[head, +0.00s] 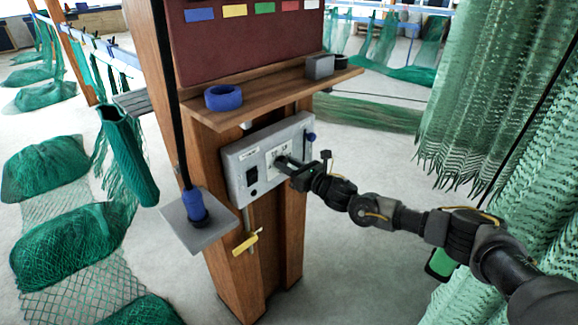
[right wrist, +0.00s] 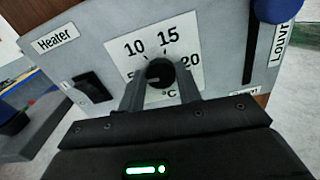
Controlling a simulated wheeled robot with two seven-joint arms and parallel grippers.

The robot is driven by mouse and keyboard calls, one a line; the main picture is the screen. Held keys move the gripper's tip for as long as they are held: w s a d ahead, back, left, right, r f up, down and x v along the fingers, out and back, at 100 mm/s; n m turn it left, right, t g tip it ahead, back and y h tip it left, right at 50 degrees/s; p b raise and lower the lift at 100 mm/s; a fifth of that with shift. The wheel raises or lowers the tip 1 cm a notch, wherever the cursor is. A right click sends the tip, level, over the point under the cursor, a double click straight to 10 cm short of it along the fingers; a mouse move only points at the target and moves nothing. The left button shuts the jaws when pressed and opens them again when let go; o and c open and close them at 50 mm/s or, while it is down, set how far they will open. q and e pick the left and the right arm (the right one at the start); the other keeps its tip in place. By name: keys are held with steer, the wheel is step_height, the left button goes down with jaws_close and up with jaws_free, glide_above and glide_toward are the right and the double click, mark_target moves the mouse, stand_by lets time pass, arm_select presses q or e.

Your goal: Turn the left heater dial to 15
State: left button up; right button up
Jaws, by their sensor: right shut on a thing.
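The grey control panel (head: 236,160) is mounted on a wooden post. In the right wrist view its "Heater" label (right wrist: 56,38) is at the left. The black heater dial (right wrist: 160,72) sits on a white scale plate (right wrist: 183,40) reading 5, 10, 15, 20 and °C; the 5 is partly covered by a finger. My right gripper (head: 286,163) is at the panel, and its fingers (right wrist: 160,85) are shut on the dial from both sides. The dial's pointer direction is not clear. My left gripper is not in view.
A black rocker switch (right wrist: 93,87) is left of the dial. A blue knob (right wrist: 277,10) by the Louvre label is at right. Above the panel, a wooden shelf (head: 200,113) holds a blue ring (head: 223,98). A yellow handle (head: 246,242) hangs below. Green nets (head: 490,100) hang at right.

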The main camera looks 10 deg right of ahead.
steer(key=shift+f+m+b, duration=0.1)
steer(key=shift+m+b, duration=0.4)
steer(key=shift+m, duration=0.7)
steer(key=m+b, duration=0.1)
steer(key=m, duration=0.2)
steer(key=shift+d+m, duration=0.1)
steer(key=shift+m, duration=0.2)
steer(key=m+b, duration=0.1)
steer(key=m, duration=0.4)
steer(key=shift+w+m, duration=0.1)
steer(key=shift+m, duration=0.2)
steer(key=m, duration=0.5)
steer(key=shift+d, duration=0.1)
steer(key=m+p, duration=0.1)
steer(key=m, duration=0.5)
steer(key=shift+f+p, duration=0.15)
steer(key=shift+p, duration=0.25)
steer(key=shift+m, duration=0.3)
steer(key=o, duration=1)
steer(key=shift+c, duration=0.2)
